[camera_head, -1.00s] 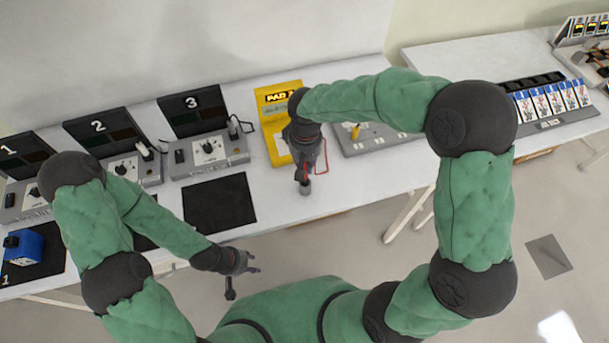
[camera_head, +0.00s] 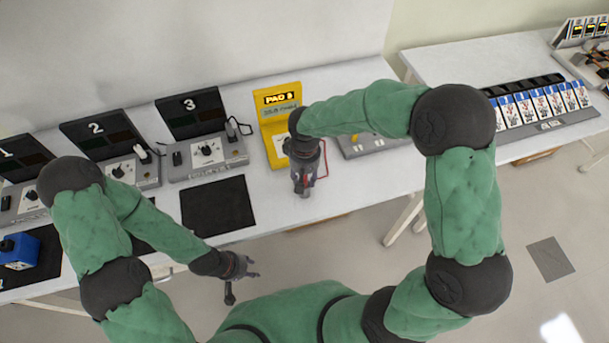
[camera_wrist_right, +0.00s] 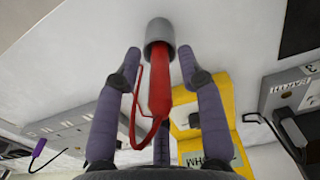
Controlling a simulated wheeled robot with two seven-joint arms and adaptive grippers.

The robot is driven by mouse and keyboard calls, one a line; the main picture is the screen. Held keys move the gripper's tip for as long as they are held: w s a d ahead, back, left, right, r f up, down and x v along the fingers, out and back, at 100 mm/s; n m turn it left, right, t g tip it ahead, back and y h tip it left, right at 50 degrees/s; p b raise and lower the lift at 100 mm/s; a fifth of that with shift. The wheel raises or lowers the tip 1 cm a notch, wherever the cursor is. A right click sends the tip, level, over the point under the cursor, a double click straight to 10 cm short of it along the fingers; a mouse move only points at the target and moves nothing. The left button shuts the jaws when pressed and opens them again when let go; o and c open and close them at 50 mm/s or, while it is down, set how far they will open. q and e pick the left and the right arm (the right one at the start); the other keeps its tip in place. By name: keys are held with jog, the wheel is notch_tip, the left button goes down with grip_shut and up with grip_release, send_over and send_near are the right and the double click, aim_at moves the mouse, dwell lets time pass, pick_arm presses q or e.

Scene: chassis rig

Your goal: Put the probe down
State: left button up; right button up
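The red probe (camera_wrist_right: 160,85) shows in the right wrist view, its far end at a grey cylinder (camera_wrist_right: 160,36) over the white table. A thin red cord loops beside it. My right gripper (camera_wrist_right: 160,68) has its fingers spread on both sides of the probe, with visible gaps. My left gripper (camera_head: 246,270) is empty, fingers apart, in front of the table edge.
Numbered grey consoles (camera_head: 208,155) line the table's back left. A black mat (camera_head: 218,206) lies left of my right gripper. A blue box (camera_head: 20,250) sits at far left. A grey panel (camera_head: 365,146) is partly behind my right arm.

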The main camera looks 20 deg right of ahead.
jog(key=shift+r, duration=0.25)
notch_tip(320, 180, up, 12)
jog(key=shift+f+p, duration=0.1)
jog(key=shift+p, duration=1.15)
